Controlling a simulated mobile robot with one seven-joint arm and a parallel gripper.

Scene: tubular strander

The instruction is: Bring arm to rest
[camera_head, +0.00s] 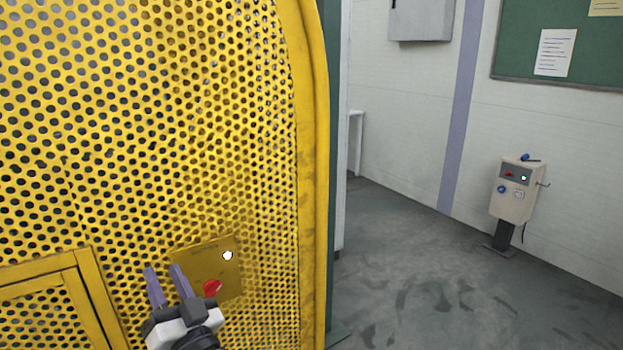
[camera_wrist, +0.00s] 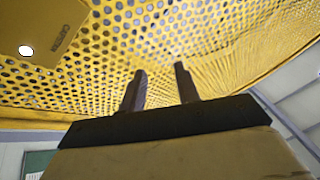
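My gripper (camera_head: 164,281) is at the lower left of the head view, in front of the yellow perforated guard (camera_head: 160,130). Its two fingers stand apart with nothing between them. It is just left of a yellow panel (camera_head: 228,262) that carries a red knob (camera_head: 212,288) and a white round button (camera_head: 227,255). In the wrist view the two fingers (camera_wrist: 158,90) point at the perforated sheet, with a gap between them. I cannot tell whether the fingertips touch the sheet. The panel's corner and white button (camera_wrist: 26,50) show at the upper left there.
A yellow framed section (camera_head: 85,290) is at the lower left of the guard. A beige control box on a post (camera_head: 513,192) stands by the wall at the right. A green board (camera_head: 570,50) and a grey box (camera_head: 420,20) hang there. Open grey floor (camera_head: 440,290) lies right of the guard.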

